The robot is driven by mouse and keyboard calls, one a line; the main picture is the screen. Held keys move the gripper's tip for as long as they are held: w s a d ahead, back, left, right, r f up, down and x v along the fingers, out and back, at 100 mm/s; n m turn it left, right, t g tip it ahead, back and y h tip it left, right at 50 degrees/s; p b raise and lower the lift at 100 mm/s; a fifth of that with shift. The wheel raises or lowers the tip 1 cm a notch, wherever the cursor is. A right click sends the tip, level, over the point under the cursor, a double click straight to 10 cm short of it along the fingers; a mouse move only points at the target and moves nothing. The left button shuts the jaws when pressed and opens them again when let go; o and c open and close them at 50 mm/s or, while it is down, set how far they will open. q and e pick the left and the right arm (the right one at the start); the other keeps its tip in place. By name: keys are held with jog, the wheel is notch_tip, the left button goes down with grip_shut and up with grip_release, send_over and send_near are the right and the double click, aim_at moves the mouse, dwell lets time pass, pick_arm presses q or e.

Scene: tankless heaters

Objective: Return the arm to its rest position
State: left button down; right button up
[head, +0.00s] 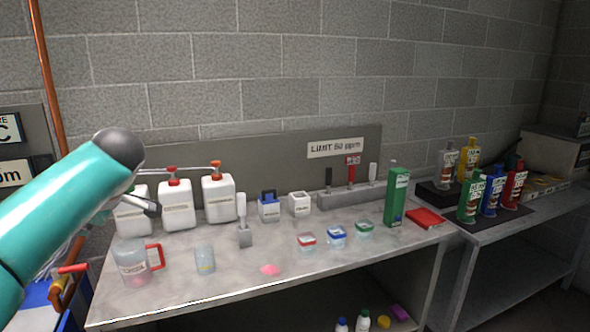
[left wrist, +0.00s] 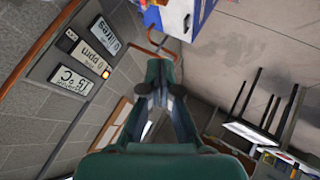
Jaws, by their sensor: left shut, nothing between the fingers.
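My left arm (head: 60,215) comes in from the left of the head view, teal with a dark rounded joint, in front of the left end of the bench. My left gripper (left wrist: 162,92) shows in the left wrist view with its dark fingertips together and nothing between them. It hangs in the air, pointing toward the wall and floor. In the head view it is mostly hidden by the arm. My right gripper is in neither view.
The bench (head: 330,255) holds white pump bottles (head: 178,208), a jug with a red handle (head: 133,265) and a green box (head: 396,198). A blue item (left wrist: 178,18) and a display panel (left wrist: 83,55) show in the left wrist view. A copper pipe (head: 42,60) runs up the wall.

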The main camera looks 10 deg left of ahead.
pick_arm(q)
jog(key=s+d+f+m+g+h+p, duration=0.1)
jog(key=d+f+m+g+h, duration=0.2)
jog(key=f, duration=0.9)
jog(key=d+f+m+p, duration=0.1)
jog(key=d+f+m, duration=0.3)
jog(key=f, duration=0.8)
jog(key=s+d+f+m+g+h+p, duration=0.15)
jog(key=d+f, duration=0.35)
jog(key=f, duration=0.8)
jog(key=s+d+f+m+h, duration=0.4)
jog(key=s+d+f, duration=0.3)
jog(key=s+d, duration=0.35)
jog(key=s+d+f+m+h, duration=0.45)
jog(key=s+d+f, duration=0.35)
jog(key=s+d, duration=0.3)
jog(key=w+m+t, duration=0.1)
jog(key=m, duration=0.1)
jog(key=w+a+m+t, duration=0.1)
jog(key=w+m, duration=0.1)
jog(key=shift+w+a+f, duration=0.1)
jog(key=shift+w+f, duration=0.05)
jog(key=shift+w, duration=0.05)
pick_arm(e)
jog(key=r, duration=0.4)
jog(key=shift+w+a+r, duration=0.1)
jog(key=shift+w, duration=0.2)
